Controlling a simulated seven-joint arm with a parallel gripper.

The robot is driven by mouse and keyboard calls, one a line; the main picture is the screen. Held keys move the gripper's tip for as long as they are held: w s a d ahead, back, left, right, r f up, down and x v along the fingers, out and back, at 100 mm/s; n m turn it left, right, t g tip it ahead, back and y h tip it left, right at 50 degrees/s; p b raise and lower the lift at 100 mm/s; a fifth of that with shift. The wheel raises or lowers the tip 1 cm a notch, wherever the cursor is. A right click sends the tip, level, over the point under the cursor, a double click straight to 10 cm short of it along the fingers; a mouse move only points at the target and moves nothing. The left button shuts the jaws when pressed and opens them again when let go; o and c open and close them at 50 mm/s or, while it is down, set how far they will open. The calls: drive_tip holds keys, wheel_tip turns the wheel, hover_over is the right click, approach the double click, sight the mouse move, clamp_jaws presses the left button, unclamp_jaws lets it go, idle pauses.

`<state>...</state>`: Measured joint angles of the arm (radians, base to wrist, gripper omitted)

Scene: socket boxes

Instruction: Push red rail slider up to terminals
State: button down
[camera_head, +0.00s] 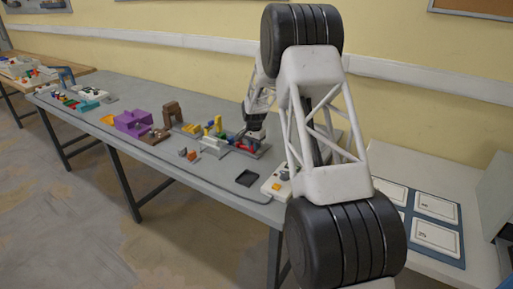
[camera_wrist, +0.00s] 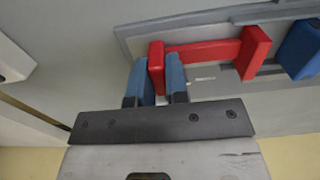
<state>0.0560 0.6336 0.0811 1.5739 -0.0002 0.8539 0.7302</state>
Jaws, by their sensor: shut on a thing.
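The red rail slider (camera_wrist: 205,52) lies along a grey rail base (camera_wrist: 130,34) in the wrist view. It has an upright block at each end joined by a bar. My gripper (camera_wrist: 158,72) has its two blue fingers shut on the slider's left end block, one finger on each side. A blue block (camera_wrist: 301,50), perhaps a terminal, stands just right of the slider's right end block with a small gap. It is cut off by the picture edge. In the head view my gripper (camera_head: 253,136) is low over the rail, and a little of the red slider (camera_head: 243,147) shows beside it.
The grey table (camera_head: 225,183) carries several coloured parts to the left, including a purple block (camera_head: 133,122) and a brown arch (camera_head: 172,113).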

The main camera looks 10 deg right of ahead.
sight(241, 145)
drive_tip(key=w+a, duration=0.5)
drive_tip(key=shift+w+a, duration=0.2)
drive_tip(key=c, duration=1.1)
unclamp_jaws()
drive_tip(key=shift+r, duration=0.1)
drive_tip(key=shift+r, duration=3.8)
drive_tip(key=shift+s, duration=0.1)
